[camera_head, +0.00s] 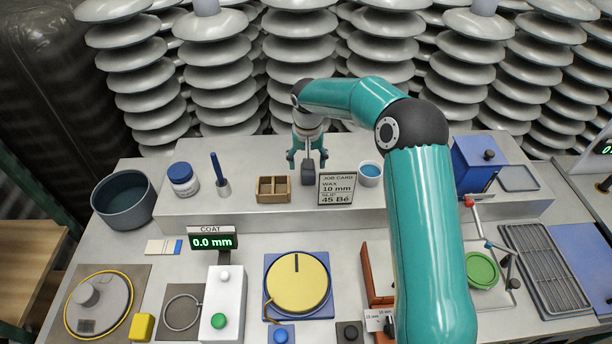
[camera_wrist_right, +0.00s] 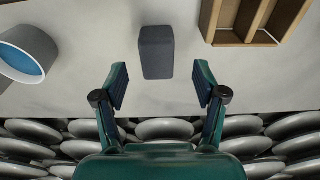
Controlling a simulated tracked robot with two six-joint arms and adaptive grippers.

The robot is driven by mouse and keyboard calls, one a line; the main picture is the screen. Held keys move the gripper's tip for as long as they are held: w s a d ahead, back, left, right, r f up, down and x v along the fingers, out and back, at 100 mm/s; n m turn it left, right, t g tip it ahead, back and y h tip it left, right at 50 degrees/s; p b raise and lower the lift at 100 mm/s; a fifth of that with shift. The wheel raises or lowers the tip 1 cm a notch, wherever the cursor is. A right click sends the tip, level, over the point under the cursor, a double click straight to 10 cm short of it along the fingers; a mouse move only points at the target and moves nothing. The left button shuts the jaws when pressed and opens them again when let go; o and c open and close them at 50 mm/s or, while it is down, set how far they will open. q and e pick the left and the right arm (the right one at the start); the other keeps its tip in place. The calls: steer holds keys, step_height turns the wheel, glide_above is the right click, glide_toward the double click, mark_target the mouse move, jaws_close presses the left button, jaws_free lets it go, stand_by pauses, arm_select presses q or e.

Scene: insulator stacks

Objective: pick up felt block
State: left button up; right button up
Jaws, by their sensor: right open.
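The felt block is most likely the dark grey block (camera_head: 308,179) on the raised shelf, just behind the job card. In the right wrist view the dark grey block (camera_wrist_right: 156,52) stands on the pale surface, ahead of and between the two fingers. My right gripper (camera_head: 307,158) points down right at the block in the head view. In the wrist view my right gripper (camera_wrist_right: 160,86) is open and empty, and the block lies beyond its fingertips. My left gripper is not in view.
A wooden divided box (camera_head: 273,190) stands left of the block. A cup of blue liquid (camera_head: 369,174) and the job card (camera_head: 337,188) are close on its right and front. Insulator stacks (camera_head: 300,45) rise behind the raised shelf (camera_head: 245,150). A blue box (camera_head: 474,165) stands right.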

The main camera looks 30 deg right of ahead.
steer(key=f, duration=0.1)
steer(key=f+b, duration=0.1)
steer(key=f, duration=0.2)
steer(key=shift+w+d+f, duration=0.2)
steer(key=shift+w+d, duration=0.2)
steer(key=shift+c, duration=0.5)
steer(key=c, duration=1)
